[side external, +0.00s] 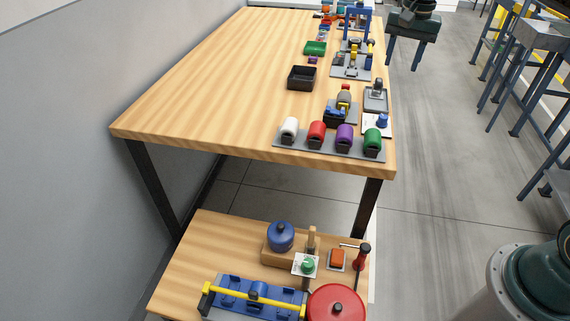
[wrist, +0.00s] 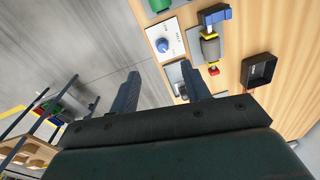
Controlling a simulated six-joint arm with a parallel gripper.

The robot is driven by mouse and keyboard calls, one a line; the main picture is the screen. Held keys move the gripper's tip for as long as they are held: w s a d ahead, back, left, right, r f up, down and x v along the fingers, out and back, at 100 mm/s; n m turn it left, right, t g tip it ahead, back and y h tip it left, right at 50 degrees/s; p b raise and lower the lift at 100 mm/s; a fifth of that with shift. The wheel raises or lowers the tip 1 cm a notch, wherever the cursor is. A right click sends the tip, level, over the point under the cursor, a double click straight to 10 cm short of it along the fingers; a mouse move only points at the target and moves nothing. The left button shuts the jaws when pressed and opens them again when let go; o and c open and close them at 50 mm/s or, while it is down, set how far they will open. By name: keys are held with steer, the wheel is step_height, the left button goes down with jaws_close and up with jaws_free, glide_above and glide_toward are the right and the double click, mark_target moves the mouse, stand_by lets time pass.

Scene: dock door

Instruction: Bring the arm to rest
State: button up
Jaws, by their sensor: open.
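My gripper (side external: 402,68) hangs at the top right in the side view, over the aisle floor beside the table's right edge. Its two dark fingers point down and stand well apart. In the wrist view my gripper (wrist: 160,70) shows its fingers spread, with nothing between them but grey floor and the table edge behind. It is open and empty and touches nothing that I can see. The wooden table (side external: 215,75) carries the fixtures along its right side.
A rack of colored cylinders (side external: 330,143), a white panel with a blue knob (side external: 381,123) and a black bin (side external: 301,78) stand on the table. A lower shelf (side external: 200,250) holds a red lidded pot (side external: 336,303). Blue-legged stands (side external: 520,75) line the right; the aisle floor between is clear.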

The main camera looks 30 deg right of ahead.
steer(key=s+a+r+n+t, duration=0.1)
steer(key=s+a+r+n, duration=0.2)
steer(key=s+a+r, duration=0.4)
steer(key=s+a+f+n+t, duration=0.1)
steer(key=s+a+n+t, duration=0.1)
steer(key=s, duration=1)
steer(key=s+a+n+t, duration=0.1)
steer(key=s+a+n, duration=0.2)
steer(key=s, duration=0.9)
steer(key=shift+a+f+n+t, duration=0.25)
steer(key=shift+f+n+t, duration=0.15)
steer(key=shift+n, duration=0.9)
